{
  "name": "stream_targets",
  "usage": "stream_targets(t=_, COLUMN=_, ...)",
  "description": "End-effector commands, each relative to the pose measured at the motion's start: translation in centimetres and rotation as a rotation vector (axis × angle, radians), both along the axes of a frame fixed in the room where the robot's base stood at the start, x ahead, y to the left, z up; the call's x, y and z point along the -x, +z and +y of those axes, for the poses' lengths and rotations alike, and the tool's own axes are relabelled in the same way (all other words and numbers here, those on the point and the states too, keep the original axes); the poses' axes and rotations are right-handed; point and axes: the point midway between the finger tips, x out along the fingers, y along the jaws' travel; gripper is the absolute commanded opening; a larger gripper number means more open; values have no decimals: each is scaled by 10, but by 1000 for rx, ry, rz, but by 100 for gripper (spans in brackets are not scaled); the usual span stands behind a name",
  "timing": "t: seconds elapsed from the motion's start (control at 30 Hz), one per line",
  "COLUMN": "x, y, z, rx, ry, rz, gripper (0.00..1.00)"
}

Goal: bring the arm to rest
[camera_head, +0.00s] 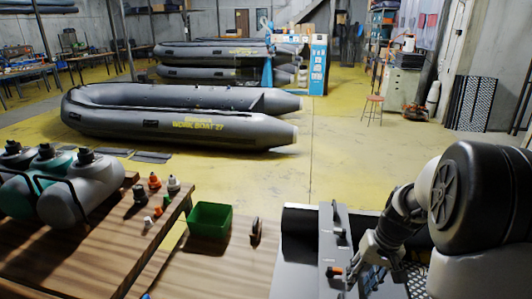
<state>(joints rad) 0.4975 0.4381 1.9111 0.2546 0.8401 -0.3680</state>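My arm reaches in from the right edge in the head view, with a large dark rounded joint near the camera and a slimmer wrist folded down to its left. The end of the arm, with my gripper (366,270), is low in the picture, over or beside a grey panel (333,235) with small fittings. The fingers are small and partly hidden, so I cannot tell whether they are open or shut, or whether they hold anything.
Grey inflatable boats (180,113) lie beyond. A red stool (373,108) stands farther right. The yellow floor between is mostly clear.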

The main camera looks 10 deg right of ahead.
Motion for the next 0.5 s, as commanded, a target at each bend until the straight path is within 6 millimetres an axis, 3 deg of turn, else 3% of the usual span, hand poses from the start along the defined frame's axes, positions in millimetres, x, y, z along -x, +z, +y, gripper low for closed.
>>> stream_targets(t=0.23, x=27, y=79, z=58, rx=80, ry=83, rz=-78, gripper=33)
stream_targets(t=0.4, x=70, y=126, z=104, rx=143, ry=145, rz=-152, gripper=33)
stream_targets(t=0.5, x=100, y=145, z=126, rx=175, ry=179, rz=-201, gripper=33)
